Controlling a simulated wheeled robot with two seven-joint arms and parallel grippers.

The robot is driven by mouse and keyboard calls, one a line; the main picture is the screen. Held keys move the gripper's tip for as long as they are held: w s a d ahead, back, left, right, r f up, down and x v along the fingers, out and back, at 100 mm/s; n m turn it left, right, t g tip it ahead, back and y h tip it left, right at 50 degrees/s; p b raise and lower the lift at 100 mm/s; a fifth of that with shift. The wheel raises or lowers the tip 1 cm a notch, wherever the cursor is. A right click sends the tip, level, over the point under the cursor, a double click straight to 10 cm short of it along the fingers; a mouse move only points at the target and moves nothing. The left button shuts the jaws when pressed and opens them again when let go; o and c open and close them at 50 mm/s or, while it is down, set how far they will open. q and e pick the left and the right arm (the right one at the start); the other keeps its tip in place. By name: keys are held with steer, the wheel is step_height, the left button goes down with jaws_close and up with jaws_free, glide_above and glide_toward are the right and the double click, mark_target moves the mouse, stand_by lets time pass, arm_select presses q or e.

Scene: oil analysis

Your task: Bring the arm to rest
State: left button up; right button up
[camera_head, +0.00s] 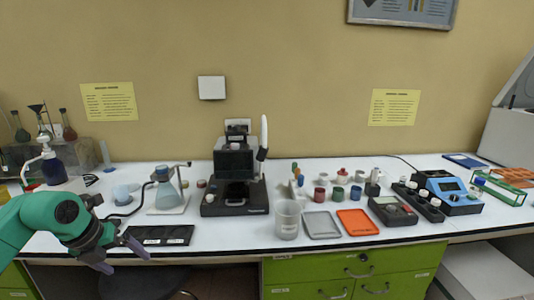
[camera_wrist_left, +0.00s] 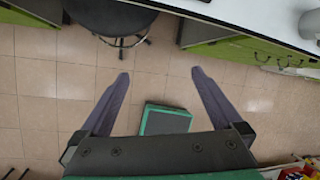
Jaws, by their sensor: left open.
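My left gripper (camera_head: 121,257) is at the left front edge of the bench in the head view, with its green arm coming in from the left. Its fingers point toward the front edge of the bench. In the left wrist view, the left gripper (camera_wrist_left: 158,80) has its two dark fingers spread wide apart with nothing between them. Below it is the tiled floor. My right gripper is in neither view.
A black tray (camera_head: 160,235) lies on the bench near the gripper. A flask (camera_head: 166,195) and a black instrument (camera_head: 234,190) stand behind. Below are green drawers (camera_head: 350,270) and a dark stool (camera_wrist_left: 113,16). A clear beaker (camera_head: 288,219) stands mid-bench.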

arm_select(q)
steer(key=w+d+f+n+t+h, duration=0.3)
steer(key=w+d+f+h, duration=0.2)
steer(key=d+f+h, duration=0.4)
steer(key=s+a+f+n+t+y, duration=0.1)
steer(key=a+f+n+t+y, duration=0.15)
steer(key=f+n, duration=0.7)
steer(key=s+a+f+n+t+y, duration=0.15)
steer(key=a+f+n+y, duration=0.35)
steer(key=f, duration=0.7)
steer(key=s+d+f+n+g+y, duration=0.1)
steer(key=s+f+n+g+y, duration=0.45)
steer(key=s+f, duration=1.1)
steer(key=s+d+f+n+g+h, duration=0.1)
steer(key=s+d+f+n, duration=0.1)
steer(key=s, duration=0.6)
steer(key=s+d+f+n+g+h, duration=0.1)
steer(key=s+d+f+n+g, duration=0.1)
steer(key=s+f, duration=0.3)
steer(key=s+d+f+n+g, duration=0.2)
steer(key=s+f, duration=0.2)
steer(key=s, duration=0.7)
steer(key=shift+s+d+h, duration=0.25)
steer(key=shift+d+h, duration=0.15)
